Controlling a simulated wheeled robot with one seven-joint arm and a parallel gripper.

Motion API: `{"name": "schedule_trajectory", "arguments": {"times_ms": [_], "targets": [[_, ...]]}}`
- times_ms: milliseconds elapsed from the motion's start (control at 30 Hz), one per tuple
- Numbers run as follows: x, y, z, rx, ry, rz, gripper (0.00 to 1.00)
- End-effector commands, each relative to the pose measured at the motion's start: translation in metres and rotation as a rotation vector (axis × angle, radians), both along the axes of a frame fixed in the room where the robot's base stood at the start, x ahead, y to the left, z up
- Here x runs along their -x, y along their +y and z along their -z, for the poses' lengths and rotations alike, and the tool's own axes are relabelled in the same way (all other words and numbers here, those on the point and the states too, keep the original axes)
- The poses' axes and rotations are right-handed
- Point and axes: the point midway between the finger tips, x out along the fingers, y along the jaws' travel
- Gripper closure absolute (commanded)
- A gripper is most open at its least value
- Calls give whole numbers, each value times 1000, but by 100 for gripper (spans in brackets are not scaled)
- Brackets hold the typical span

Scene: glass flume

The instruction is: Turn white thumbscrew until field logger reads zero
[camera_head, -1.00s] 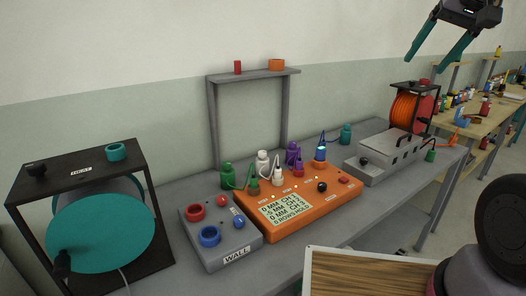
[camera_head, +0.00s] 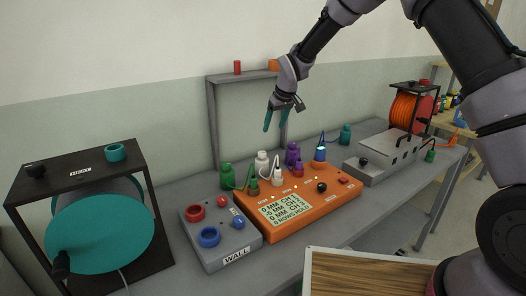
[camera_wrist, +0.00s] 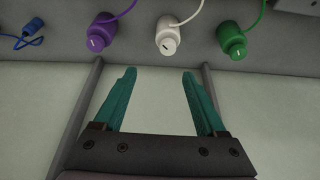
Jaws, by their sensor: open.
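The orange field logger (camera_head: 330,203) sits on the bench. Its screen (camera_head: 285,208) has several lines in MM; the second line's value is too small to read surely. A white capped, bottle-like thumbscrew (camera_head: 262,163) stands behind the logger, between a green one (camera_head: 227,174) and a purple one (camera_head: 293,153). The white one also shows in the wrist view (camera_wrist: 168,45), with a white cable. My gripper (camera_head: 274,128) is open and empty, with teal fingers, in the air above these. In the wrist view, its fingertips (camera_wrist: 159,73) point toward the white thumbscrew but are apart from it.
A grey frame (camera_head: 213,125) stands behind the logger, with red and orange pieces on top. A grey WALL box (camera_head: 222,240) is left of the logger. A white plug (camera_head: 278,176) stands on the logger. A grey box (camera_head: 385,160) and an orange reel (camera_head: 403,110) are right.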

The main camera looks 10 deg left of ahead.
Motion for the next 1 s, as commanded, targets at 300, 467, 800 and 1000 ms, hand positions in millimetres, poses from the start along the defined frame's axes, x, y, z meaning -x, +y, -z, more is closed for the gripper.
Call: {"name": "schedule_trajectory", "arguments": {"times_ms": [300,467,800,1000], "targets": [[-2,24,41,7,5,-43,26],[-10,32,68,8,7,-42,26],[-25,46,117,7,5,-40,26],[-28,49,126,5,3,-40,26]]}}
